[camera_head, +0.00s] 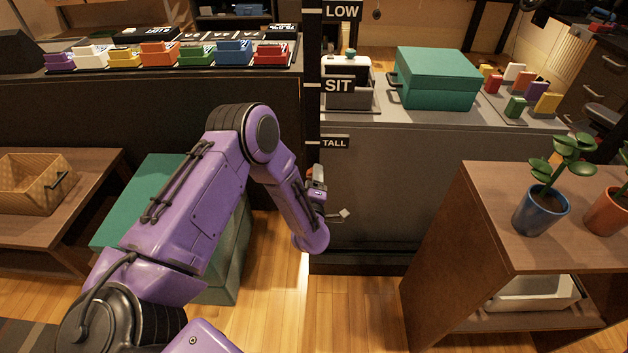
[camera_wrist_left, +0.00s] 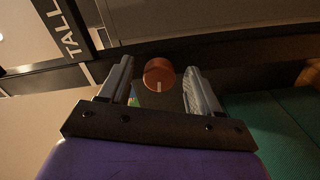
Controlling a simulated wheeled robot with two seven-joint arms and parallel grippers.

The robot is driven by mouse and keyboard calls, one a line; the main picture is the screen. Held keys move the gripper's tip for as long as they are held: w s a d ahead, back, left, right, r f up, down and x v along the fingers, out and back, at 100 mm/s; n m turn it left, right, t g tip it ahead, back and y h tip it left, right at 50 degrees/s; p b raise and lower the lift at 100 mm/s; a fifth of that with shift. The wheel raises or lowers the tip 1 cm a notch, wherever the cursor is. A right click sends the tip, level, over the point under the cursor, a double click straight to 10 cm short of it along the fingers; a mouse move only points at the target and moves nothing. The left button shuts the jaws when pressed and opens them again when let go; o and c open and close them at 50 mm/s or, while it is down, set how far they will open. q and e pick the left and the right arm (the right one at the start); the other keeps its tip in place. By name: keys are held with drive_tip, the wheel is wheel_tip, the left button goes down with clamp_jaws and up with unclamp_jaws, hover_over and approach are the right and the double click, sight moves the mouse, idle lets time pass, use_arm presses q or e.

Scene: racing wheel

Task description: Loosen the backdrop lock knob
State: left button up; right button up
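The lock knob (camera_wrist_left: 158,74) is a round orange-red knob with a white line mark, seen in the left wrist view. It sits on the dark post below the TALL label. My left gripper (camera_wrist_left: 159,80) is open, with one finger on each side of the knob; gaps show between the fingers and the knob. In the head view my left gripper (camera_head: 318,186) is beside the black post (camera_head: 312,105) below the TALL sign (camera_head: 335,143), and I cannot clearly make out the knob there. My right gripper is not in view.
A grey counter (camera_head: 420,116) with a teal box (camera_head: 437,78) stands right of the post. A teal-topped chest (camera_head: 140,190) is under my arm. A wooden stand (camera_head: 490,195) with potted plants is at right.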

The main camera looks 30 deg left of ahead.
use_arm(q)
drive_tip(key=v, duration=1)
drive_tip(key=shift+s, duration=0.2)
drive_tip(key=shift+d, duration=0.15)
drive_tip(key=s+d+f+m+g+h+p, duration=0.2)
drive_tip(key=s+f+m+g+h+p, duration=0.25)
drive_tip(key=s+f+m, duration=0.35)
drive_tip(key=s+a+r+m+g+h+p, duration=0.1)
drive_tip(key=s+m+g+p, duration=0.4)
drive_tip(key=s, duration=1.4)
drive_tip(key=a+r+g+p, duration=0.1)
drive_tip(key=g, duration=0.1)
drive_tip(key=shift+s+r+m+g, duration=0.3)
drive_tip(key=shift+r+g, duration=0.05)
drive_tip(key=shift+r, duration=0.05)
